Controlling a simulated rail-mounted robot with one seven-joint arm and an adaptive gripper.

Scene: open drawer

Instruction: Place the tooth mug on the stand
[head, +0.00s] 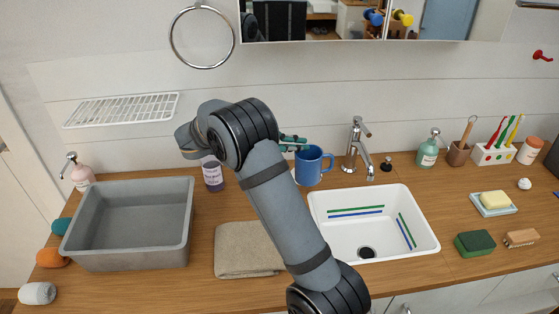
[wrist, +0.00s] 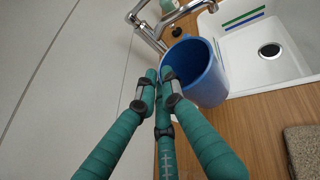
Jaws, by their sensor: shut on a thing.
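The blue tooth mug (head: 311,167) is upright, just left of the tap in the head view. In the wrist view the mug (wrist: 199,74) is at upper centre, its open top towards me. My gripper (head: 297,143) reaches its rim from the left. In the wrist view the teal fingers of my gripper (wrist: 162,78) are closed together on the near wall of the mug. I cannot tell whether the mug's base touches the counter. I cannot clearly make out a stand; my arm hides part of the counter left of the mug.
The white sink (head: 335,228) and tap (head: 353,150) are right of the mug. A white wire rack (head: 122,109) is on the wall. Soap and brushes crowd the right side.

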